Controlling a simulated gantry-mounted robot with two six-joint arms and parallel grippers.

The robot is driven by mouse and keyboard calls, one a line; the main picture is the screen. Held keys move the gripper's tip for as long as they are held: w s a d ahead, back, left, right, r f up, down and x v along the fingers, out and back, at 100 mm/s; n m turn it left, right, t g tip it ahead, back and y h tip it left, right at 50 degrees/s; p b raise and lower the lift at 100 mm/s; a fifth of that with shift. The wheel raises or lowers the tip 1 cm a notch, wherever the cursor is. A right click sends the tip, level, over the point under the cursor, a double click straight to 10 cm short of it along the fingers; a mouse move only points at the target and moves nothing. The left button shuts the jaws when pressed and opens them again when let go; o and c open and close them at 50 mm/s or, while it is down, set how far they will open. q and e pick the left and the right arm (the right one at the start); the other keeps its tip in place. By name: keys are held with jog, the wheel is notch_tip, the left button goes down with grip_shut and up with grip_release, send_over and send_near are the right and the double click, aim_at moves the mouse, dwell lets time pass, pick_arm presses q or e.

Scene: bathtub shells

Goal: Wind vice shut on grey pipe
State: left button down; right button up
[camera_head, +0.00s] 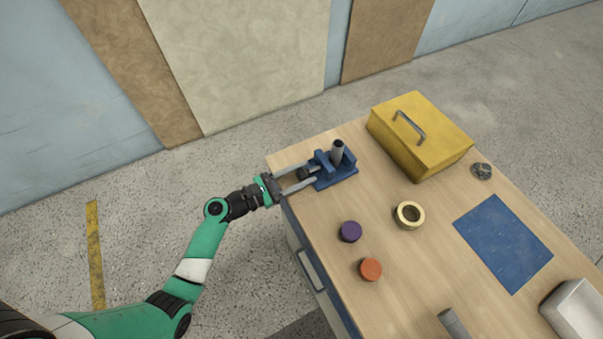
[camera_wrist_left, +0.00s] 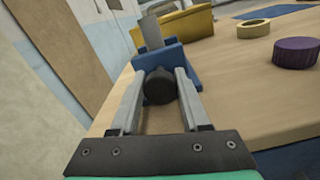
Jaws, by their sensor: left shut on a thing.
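The blue vice (camera_head: 336,177) stands at the table's far left corner. The grey pipe (camera_head: 338,150) stands upright in it, between its jaws. A dark round knob (camera_head: 304,173) sticks out of the vice's near side; it also shows in the left wrist view (camera_wrist_left: 159,86). My left gripper (camera_head: 311,173) reaches in from the left, with one finger on each side of the knob, and is shut on it. In the left wrist view the pipe (camera_wrist_left: 151,33) rises behind the vice's blue front jaw (camera_wrist_left: 158,57). Any gap between jaws and pipe is too small to tell. My right gripper is not in view.
A yellow toolbox (camera_head: 420,137) stands behind and right of the vice. A brass ring (camera_head: 409,215), a purple disc (camera_head: 350,232), an orange disc (camera_head: 371,269) and a blue mat (camera_head: 503,242) lie on the wooden table (camera_head: 440,270). A grey cylinder (camera_head: 453,323) is at the near edge.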

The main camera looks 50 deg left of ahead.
pick_arm(q)
jog(key=shift+f+m, duration=0.1)
jog(key=shift+m, duration=0.6)
jog(key=shift+c, duration=1.9)
grip_release()
jog(key=shift+s, duration=0.1)
